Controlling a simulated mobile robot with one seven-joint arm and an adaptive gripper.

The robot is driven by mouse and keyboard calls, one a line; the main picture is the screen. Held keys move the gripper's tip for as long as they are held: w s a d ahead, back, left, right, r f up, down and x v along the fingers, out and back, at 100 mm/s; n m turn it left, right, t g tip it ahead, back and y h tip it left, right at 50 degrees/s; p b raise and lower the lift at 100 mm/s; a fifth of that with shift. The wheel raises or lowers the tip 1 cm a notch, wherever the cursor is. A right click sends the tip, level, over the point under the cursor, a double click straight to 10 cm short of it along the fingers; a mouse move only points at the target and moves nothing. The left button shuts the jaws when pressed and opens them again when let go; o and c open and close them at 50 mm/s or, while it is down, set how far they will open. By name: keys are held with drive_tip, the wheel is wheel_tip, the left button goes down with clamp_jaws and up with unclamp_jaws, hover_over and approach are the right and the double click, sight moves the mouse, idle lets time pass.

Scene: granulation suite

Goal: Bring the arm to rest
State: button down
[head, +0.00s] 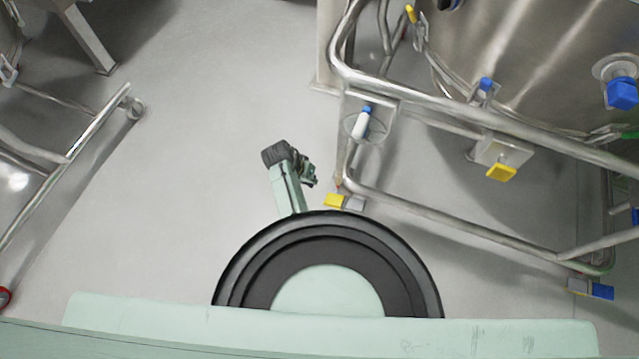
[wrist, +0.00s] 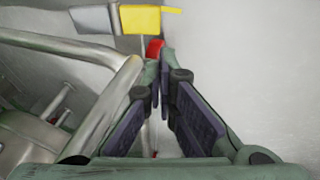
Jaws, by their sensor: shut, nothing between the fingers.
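My gripper (head: 310,175) shows small in the head view, at the end of my pale green arm, above the grey floor. It points right, towards the steel frame, and looks empty. In the wrist view my gripper (wrist: 160,95) has its dark finger pads close together at the tips, with nothing held between them.
A steel tube frame (head: 440,97) with a large steel vessel (head: 540,50) stands close on the right. A yellow block (head: 335,200) sits low by its near post. Another tube frame (head: 95,130) is at left. The grey floor (head: 200,150) between is clear.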

drive_tip(key=shift+s+a+r, duration=0.1)
drive_tip(key=shift+a+r, duration=0.2)
drive_tip(key=shift+r, duration=0.2)
